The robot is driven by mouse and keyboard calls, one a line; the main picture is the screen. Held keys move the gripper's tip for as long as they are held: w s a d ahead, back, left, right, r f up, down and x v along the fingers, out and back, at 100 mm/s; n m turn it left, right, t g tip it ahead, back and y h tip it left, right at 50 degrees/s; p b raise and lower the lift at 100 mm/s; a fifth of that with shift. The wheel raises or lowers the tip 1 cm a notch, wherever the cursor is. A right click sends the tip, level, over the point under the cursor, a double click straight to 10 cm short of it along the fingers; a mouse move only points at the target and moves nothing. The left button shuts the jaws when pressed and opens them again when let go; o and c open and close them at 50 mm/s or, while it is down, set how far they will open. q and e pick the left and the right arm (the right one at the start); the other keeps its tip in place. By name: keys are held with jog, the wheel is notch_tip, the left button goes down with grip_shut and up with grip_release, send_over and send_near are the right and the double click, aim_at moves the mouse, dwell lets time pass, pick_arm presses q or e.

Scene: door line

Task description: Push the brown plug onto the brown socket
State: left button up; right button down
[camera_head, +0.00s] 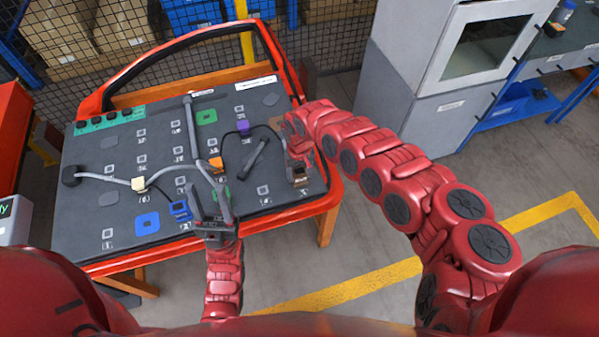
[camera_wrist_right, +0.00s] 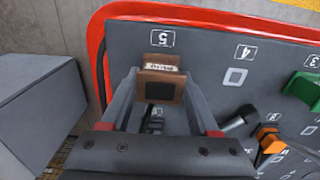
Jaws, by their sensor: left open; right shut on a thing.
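The brown plug (camera_wrist_right: 160,82) sits between the two grey fingers of my right gripper (camera_wrist_right: 161,96) in the right wrist view, with a pale label on it and a dark square face below. In the head view my right gripper (camera_head: 299,160) is low over the board's right side, with the brown plug (camera_head: 299,177) at its tip near the number 5 label. A flat brown patch (camera_head: 276,122), perhaps the brown socket, lies farther back on the board. I cannot tell whether the plug touches the board. My left gripper (camera_head: 210,190) is open above the board's front middle.
The dark board (camera_head: 90,225) has a red frame. Orange (camera_head: 216,163), purple (camera_head: 243,127), blue (camera_head: 180,209) and white (camera_head: 138,184) plugs stand on it, some with grey cables. A grey cabinet (camera_head: 410,110) stands beyond on the right.

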aim_at(300, 170)
notch_tip(300, 170, up, 7)
jog(key=p, duration=0.6)
dwell(0.5)
